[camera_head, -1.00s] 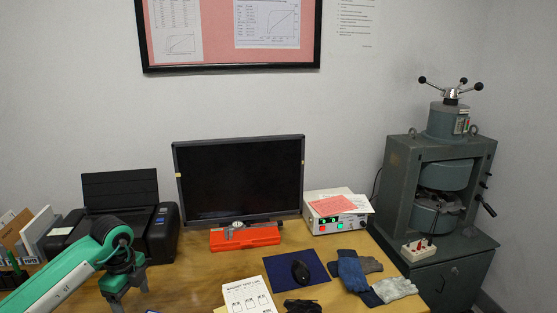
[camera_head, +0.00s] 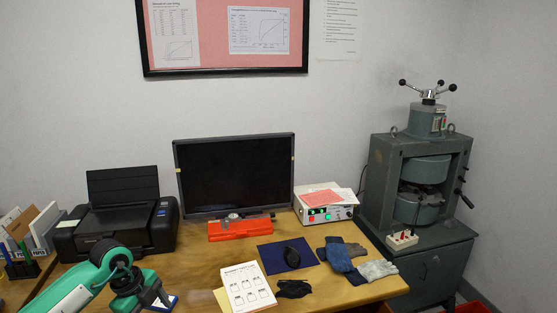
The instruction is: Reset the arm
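My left arm comes in from the lower left, green and white. Its dark gripper (camera_head: 154,300) is low over the left part of the wooden table, in front of the printer. A small blue and white patch shows at its fingertips; I cannot tell whether it is held or lies behind them. The fingers are partly hidden, so their opening is unclear. My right arm and gripper are out of the picture.
A printer (camera_head: 115,222), monitor (camera_head: 236,174), orange case (camera_head: 240,228) and power supply (camera_head: 326,211) stand along the back. A grey magnet machine (camera_head: 418,190) stands at the right.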

